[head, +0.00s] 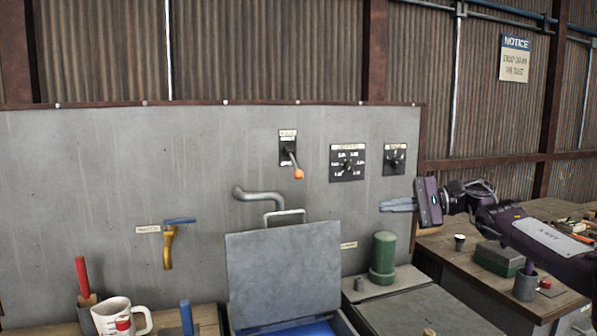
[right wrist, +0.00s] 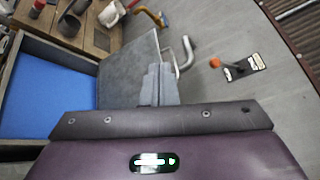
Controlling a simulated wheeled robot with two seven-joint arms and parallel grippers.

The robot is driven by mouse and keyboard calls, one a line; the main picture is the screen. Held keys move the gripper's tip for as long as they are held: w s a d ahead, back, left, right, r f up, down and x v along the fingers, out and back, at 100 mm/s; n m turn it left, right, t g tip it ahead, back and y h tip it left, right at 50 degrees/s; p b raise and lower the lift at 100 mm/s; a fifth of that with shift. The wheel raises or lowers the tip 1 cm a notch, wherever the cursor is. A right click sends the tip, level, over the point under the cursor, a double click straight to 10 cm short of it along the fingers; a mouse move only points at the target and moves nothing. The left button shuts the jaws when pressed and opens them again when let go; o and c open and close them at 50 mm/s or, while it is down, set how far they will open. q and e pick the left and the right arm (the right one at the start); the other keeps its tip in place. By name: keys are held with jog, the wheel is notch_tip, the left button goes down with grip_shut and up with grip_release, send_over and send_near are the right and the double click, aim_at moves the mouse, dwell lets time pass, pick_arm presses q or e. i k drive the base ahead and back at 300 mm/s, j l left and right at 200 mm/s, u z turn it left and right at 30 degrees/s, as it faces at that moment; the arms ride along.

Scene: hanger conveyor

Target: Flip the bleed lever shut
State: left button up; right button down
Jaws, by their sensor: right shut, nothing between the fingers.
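A lever with an orange ball knob (head: 298,174) sits on a black plate on the grey wall panel, under a small label too blurred to read surely. Its arm slants down and right. The lever also shows in the right wrist view (right wrist: 215,62), to the right of my fingers. My right gripper (head: 382,206) is shut and empty, pointing left, to the right of the lever and a little lower, apart from it. Its closed fingers show in the right wrist view (right wrist: 160,70). My left gripper is not in view.
Dial plates (head: 347,162) are right of the lever. A grey bent pipe (head: 255,195) and a raised grey lid (head: 283,272) stand below it. A blue-handled yellow valve (head: 168,247) is at left. A green canister (head: 383,258) stands below my right gripper.

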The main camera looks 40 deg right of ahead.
aim_at(289, 150)
jog(key=i+l, duration=0.2)
jog(key=i, duration=0.25)
jog(key=i+l, duration=0.25)
jog(key=i, duration=0.2)
